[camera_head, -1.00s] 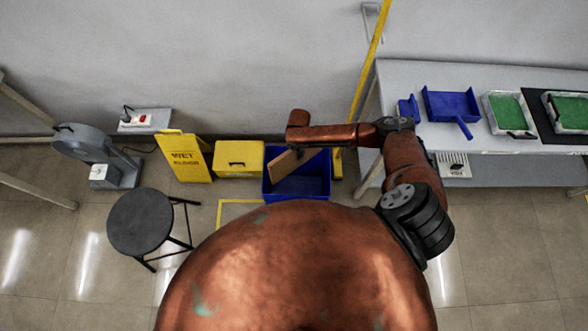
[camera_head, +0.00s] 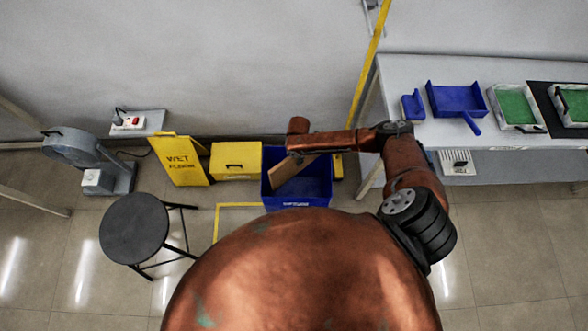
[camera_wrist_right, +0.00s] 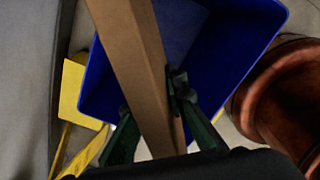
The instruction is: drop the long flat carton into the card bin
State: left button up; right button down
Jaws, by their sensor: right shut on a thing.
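The long flat carton (camera_head: 290,171) is brown cardboard and tilted over the blue card bin (camera_head: 318,188). In the right wrist view the carton (camera_wrist_right: 130,50) runs up between the fingers, with the open blue bin (camera_wrist_right: 215,50) behind it. My right gripper (camera_wrist_right: 150,115) is shut on the carton, a finger on each side. In the head view that gripper is mostly hidden behind my right arm. I cannot tell how far the carton's lower end reaches inside the bin. My left gripper is not in view.
A yellow box (camera_head: 236,160) stands just left of the bin, then a yellow wet-floor sign (camera_head: 180,160). A black stool (camera_head: 135,228) stands in front of them.

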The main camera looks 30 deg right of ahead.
jog(key=c, duration=1.8)
grip_release()
jog(key=shift+c, duration=0.2)
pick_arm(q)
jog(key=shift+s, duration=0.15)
pick_arm(e)
notch_tip(320, 180, up, 12)
jog(key=shift+r, duration=0.1)
